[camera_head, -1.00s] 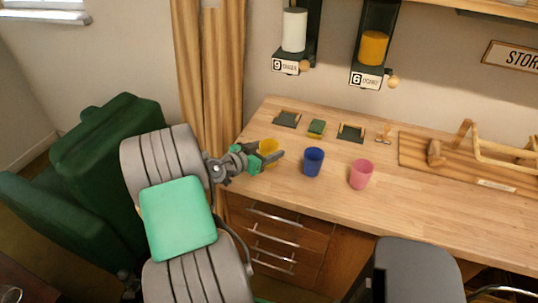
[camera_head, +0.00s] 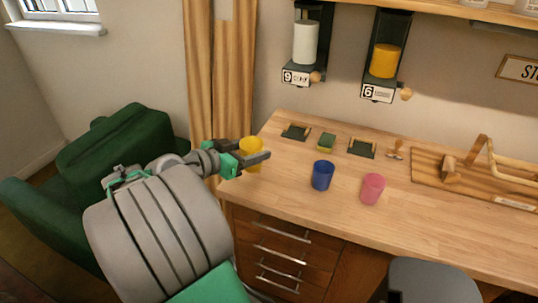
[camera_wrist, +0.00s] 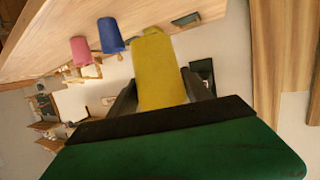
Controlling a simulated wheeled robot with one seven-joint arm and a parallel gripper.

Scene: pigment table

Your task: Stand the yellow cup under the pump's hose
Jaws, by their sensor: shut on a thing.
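The yellow cup (camera_head: 250,146) is between the fingers of my gripper (camera_head: 257,158) at the left end of the table. It seems held above the tabletop, but the exact height is unclear. In the wrist view the cup (camera_wrist: 160,72) fills the middle, with a dark finger on each side, so my gripper (camera_wrist: 160,98) is shut on it. I cannot make out a pump or hose in these views. Two wall dispensers show at the back, one with white content (camera_head: 305,43) marked 9 and one with orange content (camera_head: 384,61) marked 6.
A blue cup (camera_head: 322,176) and a pink cup (camera_head: 372,189) stand on the wooden table (camera_head: 430,220). Two dark pads (camera_head: 296,132) (camera_head: 361,148) and a green block (camera_head: 326,141) lie behind them. A wooden rack (camera_head: 470,175) is at right, a green armchair (camera_head: 120,150) at left.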

